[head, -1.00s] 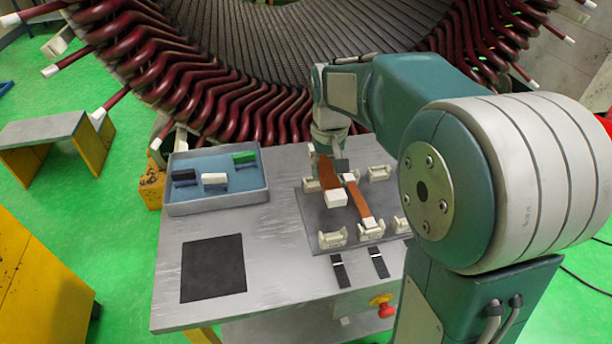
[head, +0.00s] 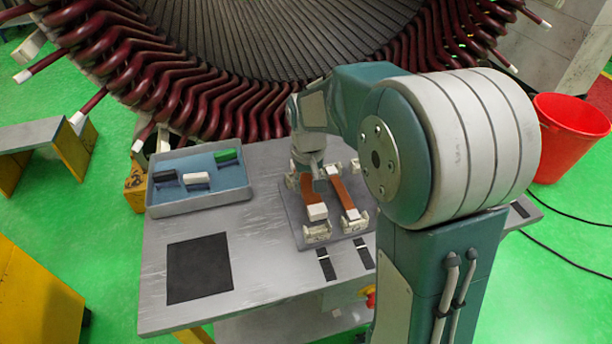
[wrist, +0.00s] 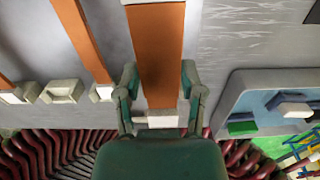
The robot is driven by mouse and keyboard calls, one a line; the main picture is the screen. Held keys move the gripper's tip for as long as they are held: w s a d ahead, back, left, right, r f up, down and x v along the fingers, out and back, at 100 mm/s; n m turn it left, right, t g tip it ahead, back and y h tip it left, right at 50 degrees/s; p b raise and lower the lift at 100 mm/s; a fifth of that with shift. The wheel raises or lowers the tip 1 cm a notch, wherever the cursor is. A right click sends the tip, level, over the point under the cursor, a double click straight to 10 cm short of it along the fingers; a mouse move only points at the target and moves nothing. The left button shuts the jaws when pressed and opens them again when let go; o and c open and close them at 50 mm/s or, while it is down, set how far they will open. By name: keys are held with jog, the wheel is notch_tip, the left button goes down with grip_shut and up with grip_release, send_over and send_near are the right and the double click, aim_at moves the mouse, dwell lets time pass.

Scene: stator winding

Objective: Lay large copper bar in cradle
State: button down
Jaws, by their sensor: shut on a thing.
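My gripper (wrist: 158,84) is shut on the large copper bar (wrist: 156,50), a wide flat orange-brown strip with white ends. In the head view the bar (head: 308,193) runs front to back at the left of the grey fixture plate (head: 292,217). Its white near end (head: 317,212) lies just over or in the front left cradle (head: 317,233), a cream block. I cannot tell whether it rests there. The far cradle is mostly hidden by my gripper. A narrower copper bar (head: 342,193) lies to the right, its near end at another cradle (head: 358,225).
A blue-grey tray (head: 200,200) with black, white and green pieces stands left on the table (head: 265,270). A black mat (head: 199,268) and two dark strips (head: 326,264) lie in front. The stator (head: 255,60) rises behind. A red bucket (head: 570,135) stands right.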

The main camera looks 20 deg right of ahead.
aim_at(305, 186)
jog(key=shift+a+f, duration=0.15)
jog(key=shift+f, duration=0.65)
jog(key=shift+a+f, duration=0.15)
jog(key=shift+f, duration=0.6)
jog(key=shift+d+f, duration=0.15)
jog(key=shift+f, duration=0.25)
jog(key=shift+c, duration=0.6)
grip_release()
notch_tip(305, 186, up, 11)
jog(key=shift+f, duration=0.1)
jog(key=shift+r, duration=0.6)
